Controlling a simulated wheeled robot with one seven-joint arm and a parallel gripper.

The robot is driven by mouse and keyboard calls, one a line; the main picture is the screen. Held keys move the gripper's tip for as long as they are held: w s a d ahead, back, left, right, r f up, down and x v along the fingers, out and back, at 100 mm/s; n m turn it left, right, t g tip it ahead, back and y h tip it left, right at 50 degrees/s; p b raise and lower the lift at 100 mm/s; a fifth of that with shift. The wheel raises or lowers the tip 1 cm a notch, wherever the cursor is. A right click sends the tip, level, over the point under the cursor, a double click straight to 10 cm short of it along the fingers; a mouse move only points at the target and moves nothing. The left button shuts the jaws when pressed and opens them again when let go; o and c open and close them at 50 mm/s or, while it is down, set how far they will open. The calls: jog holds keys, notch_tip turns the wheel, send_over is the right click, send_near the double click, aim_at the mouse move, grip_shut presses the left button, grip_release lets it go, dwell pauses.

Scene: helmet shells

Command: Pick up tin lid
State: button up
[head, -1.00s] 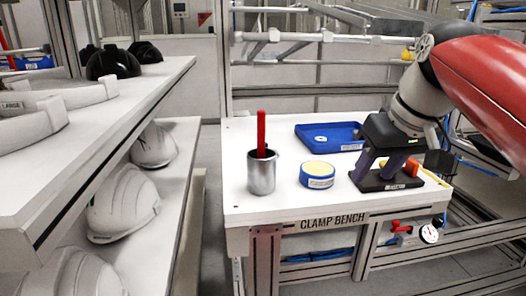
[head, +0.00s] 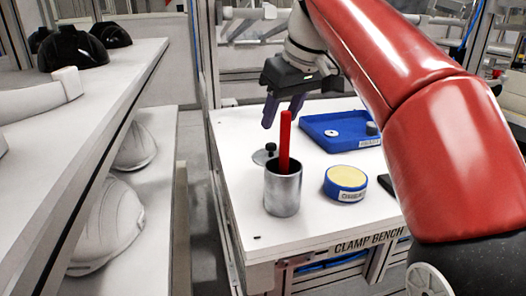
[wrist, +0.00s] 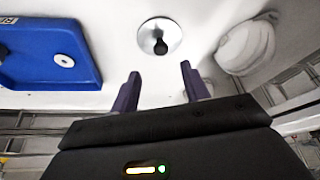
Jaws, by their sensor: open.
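The tin lid (head: 261,158) is a grey disc with a black knob, lying flat on the white bench behind the metal tin (head: 282,192). The tin stands upright with a red stick (head: 285,142) in it. In the wrist view the lid (wrist: 153,31) lies ahead of the fingertips, roughly centred between them, and the knob points toward me. My gripper (head: 282,117) is open and empty, its purple fingers above the bench near the lid and the red stick. It also shows in the wrist view (wrist: 160,70). The fingers do not touch the lid.
A blue tray (head: 312,130) with small round parts lies at the back of the bench. A blue and yellow round container (head: 345,183) stands right of the tin. Shelves with helmets (head: 108,222) are at the left. The bench front is clear.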

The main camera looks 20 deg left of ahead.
aim_at(271, 144)
jog(key=x, duration=0.2)
jog(key=b+x, duration=0.1)
jog(key=x, duration=0.1)
jog(key=b+x, duration=0.1)
jog(key=x, duration=0.1)
jog(key=shift+s+f, duration=0.2)
jog(key=shift+f, duration=0.2)
jog(key=shift+r, duration=0.1)
grip_shut()
